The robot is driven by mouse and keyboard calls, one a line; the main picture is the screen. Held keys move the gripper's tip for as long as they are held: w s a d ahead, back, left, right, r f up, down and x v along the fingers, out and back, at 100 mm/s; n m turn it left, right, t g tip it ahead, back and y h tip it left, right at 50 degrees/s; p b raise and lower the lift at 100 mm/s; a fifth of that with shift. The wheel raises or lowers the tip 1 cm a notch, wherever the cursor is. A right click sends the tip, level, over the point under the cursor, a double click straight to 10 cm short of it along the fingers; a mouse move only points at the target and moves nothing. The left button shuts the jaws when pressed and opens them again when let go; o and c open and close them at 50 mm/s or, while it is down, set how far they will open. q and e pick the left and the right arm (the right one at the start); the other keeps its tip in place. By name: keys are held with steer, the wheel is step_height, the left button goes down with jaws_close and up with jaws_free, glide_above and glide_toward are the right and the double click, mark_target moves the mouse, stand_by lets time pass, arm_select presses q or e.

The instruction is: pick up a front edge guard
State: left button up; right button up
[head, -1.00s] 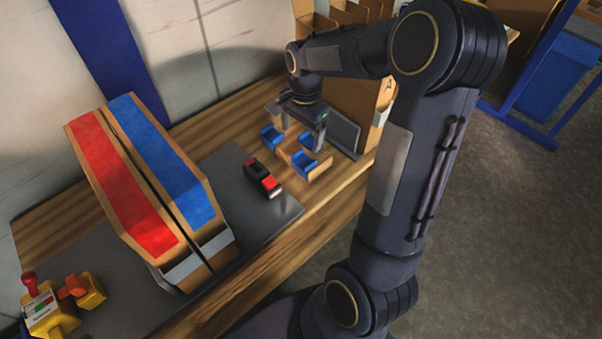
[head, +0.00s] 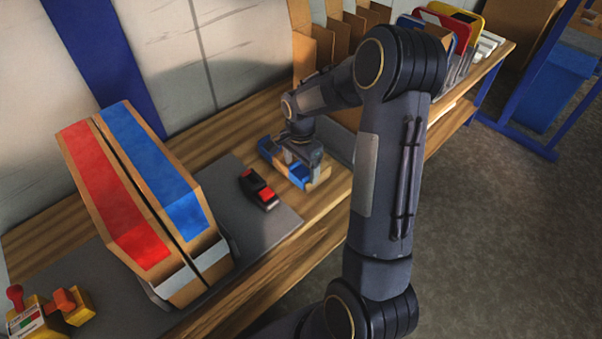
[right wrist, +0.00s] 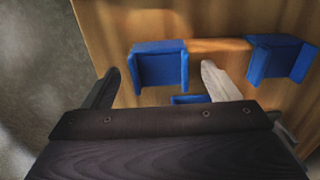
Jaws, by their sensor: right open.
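Small blue edge guards sit on a wooden holder on the bench. In the head view, one (head: 297,172) is under my right gripper (head: 302,164), and another (head: 267,149) is behind it to the left. The gripper partly hides the group. In the right wrist view, a blue U-shaped guard (right wrist: 160,65) lies between the two open fingers of my right gripper (right wrist: 160,70), with space on each side. A second guard (right wrist: 282,58) is to the right. A third (right wrist: 190,99) is mostly hidden by the gripper body. My left gripper is out of view.
A black and red object (head: 258,189) lies on the grey mat (head: 232,178), left of the guards. Yellow stamps (head: 40,315) are at the lower left. Cardboard dividers (head: 318,50) stand behind.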

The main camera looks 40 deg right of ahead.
steer(key=c, duration=1.1)
steer(key=shift+r, duration=0.1)
